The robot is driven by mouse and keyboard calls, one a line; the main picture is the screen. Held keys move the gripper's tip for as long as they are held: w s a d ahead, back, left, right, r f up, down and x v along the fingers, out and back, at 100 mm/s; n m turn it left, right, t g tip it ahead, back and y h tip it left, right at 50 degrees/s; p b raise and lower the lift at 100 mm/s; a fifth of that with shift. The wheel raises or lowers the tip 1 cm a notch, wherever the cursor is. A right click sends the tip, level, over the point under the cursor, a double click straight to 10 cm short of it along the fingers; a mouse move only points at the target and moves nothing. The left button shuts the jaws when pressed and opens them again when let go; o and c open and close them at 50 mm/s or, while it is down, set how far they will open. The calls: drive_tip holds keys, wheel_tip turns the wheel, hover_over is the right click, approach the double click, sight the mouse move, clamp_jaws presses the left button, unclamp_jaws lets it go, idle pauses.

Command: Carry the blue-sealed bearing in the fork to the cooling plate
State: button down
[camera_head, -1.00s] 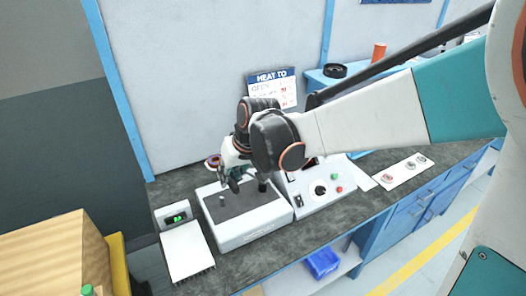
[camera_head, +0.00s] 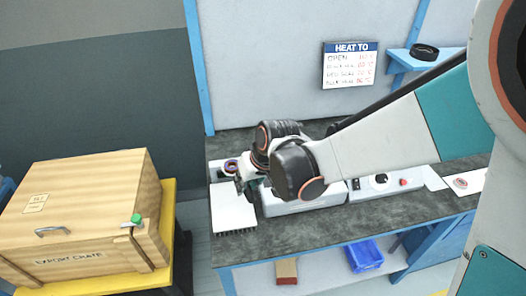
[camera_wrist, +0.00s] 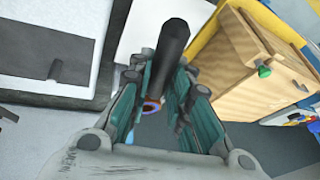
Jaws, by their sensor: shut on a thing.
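My gripper (camera_head: 246,184) is shut on the dark handle (camera_wrist: 172,48) of the fork, which stands out between the fingers in the wrist view. The bearing (camera_head: 231,165), a small ring with blue and orange-brown tones, is held out to the left of my gripper. It shows partly between the fingers in the wrist view (camera_wrist: 151,106); the fork's prongs are mostly hidden. The white, finned cooling plate (camera_head: 233,212) lies at the left end of the bench.
The grey heater box (camera_head: 310,203) stands right of the cooling plate, partly behind my arm. A wooden export crate (camera_head: 85,215) sits on a yellow stand left of the bench, across a gap. A blue bin (camera_head: 364,254) is on the shelf below.

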drive_tip(key=shift+s+a+f, duration=0.35)
drive_tip(key=shift+a+f, duration=0.3)
drive_tip(key=shift+a, duration=0.1)
drive_tip(key=shift+f+b, duration=2.35)
drive_tip(key=shift+f, duration=0.15)
drive_tip(key=shift+f, duration=0.2)
drive_tip(key=shift+f+b, duration=0.35)
drive_tip(key=shift+b, duration=0.05)
drive_tip(key=shift+f+b, duration=2)
drive_tip(key=shift+f, duration=0.3)
drive_tip(key=c, duration=1.4)
unclamp_jaws()
